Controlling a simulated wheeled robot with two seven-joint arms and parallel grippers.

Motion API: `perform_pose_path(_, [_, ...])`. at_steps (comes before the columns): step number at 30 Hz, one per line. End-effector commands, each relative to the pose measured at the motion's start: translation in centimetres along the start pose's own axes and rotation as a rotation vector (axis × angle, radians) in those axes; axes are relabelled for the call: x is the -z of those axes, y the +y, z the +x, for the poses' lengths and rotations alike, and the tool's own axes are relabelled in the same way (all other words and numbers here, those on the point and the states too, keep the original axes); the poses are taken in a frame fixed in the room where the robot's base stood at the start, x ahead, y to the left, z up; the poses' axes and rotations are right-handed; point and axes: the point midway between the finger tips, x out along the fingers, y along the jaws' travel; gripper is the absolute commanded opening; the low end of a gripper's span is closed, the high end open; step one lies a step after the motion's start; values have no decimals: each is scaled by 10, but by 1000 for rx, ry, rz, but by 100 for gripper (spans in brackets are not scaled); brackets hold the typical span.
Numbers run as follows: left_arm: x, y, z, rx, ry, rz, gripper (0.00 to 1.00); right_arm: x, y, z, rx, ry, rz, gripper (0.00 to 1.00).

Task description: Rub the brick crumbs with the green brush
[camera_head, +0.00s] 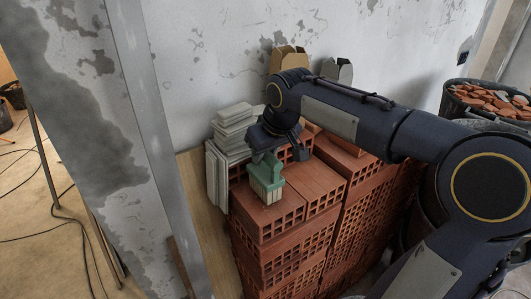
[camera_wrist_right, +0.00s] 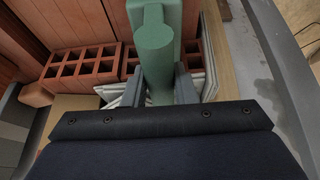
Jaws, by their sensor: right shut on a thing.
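The green brush (camera_head: 267,170) has pale bristles that point down in the head view, over the top of the red brick stack (camera_head: 316,182). My right gripper (camera_head: 264,155) is shut on its handle. In the right wrist view the round green handle of the brush (camera_wrist_right: 154,55) sits between the two fingers of the right gripper (camera_wrist_right: 157,90). I cannot tell whether the bristles touch the bricks. I cannot make out loose crumbs on the stack; the brush and arm hide part of it. My left gripper is not in view.
Pale tiles (camera_head: 216,170) stand and lie left of the brush. A dark bucket of broken brick pieces (camera_head: 490,98) is at the right. Cardboard-like boxes (camera_head: 287,58) stand by the wall. A metal-edged wall corner (camera_head: 150,120) rises at the left.

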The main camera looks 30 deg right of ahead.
Motion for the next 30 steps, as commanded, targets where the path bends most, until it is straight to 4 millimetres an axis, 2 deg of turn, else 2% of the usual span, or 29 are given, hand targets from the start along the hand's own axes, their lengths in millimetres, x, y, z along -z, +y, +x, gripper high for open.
perform_pose_path(25, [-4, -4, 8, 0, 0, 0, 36, -5, 0, 12, 0, 1, 0, 0])
perform_pose_path(30, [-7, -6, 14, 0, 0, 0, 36, -16, 0, 9, -1, 3, 1, 0])
